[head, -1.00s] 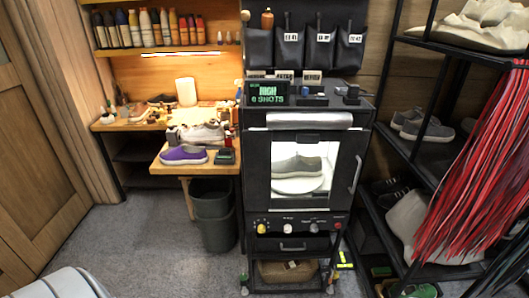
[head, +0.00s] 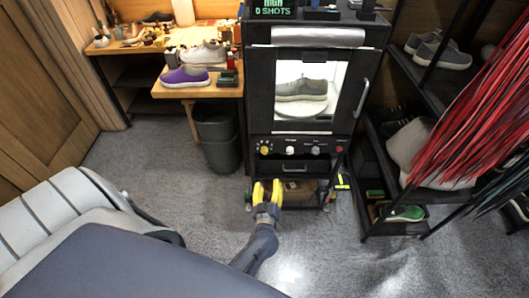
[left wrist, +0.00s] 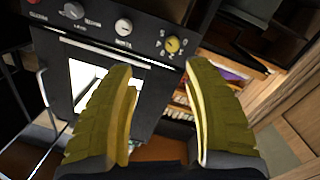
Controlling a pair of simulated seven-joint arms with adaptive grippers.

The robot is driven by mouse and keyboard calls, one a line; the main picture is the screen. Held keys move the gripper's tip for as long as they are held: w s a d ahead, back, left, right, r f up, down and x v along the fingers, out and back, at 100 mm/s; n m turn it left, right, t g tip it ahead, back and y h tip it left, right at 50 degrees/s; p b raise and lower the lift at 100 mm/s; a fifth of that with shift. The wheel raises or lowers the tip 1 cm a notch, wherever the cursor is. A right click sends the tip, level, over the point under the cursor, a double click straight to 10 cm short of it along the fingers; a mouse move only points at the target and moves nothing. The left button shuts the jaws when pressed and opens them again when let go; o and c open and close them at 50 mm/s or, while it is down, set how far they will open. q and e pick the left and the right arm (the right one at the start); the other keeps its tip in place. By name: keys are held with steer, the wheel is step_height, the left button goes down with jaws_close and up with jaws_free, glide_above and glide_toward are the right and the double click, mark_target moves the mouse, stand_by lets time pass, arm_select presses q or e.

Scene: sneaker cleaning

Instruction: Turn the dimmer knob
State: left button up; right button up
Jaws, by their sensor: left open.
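A row of knobs runs along the black front panel of the cabinet (head: 302,148): a yellow knob (head: 264,150) at left, a white knob (head: 291,150) in the middle and a grey knob (head: 315,150) at right. The labels are too small to tell which is the dimmer. My left gripper (head: 267,185), with yellow fingers, is open and empty, in front of and below the yellow knob in the head view. My right gripper is out of view.
A red button (head: 339,149) sits right of the knobs. The lit window shows a grey sneaker (head: 301,89) on a turntable. A handle (head: 361,98) sticks out at the door's right. A grey bin (head: 218,137) stands left of the cabinet.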

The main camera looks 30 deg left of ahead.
arm_select(q)
steer(key=a+y, duration=0.2)
glide_toward(265, 152)
steer(key=shift+g, duration=0.3)
steer(key=x, duration=1)
steer(key=shift+w+a+r, duration=0.1)
steer(key=shift+w, duration=0.05)
jaws_close()
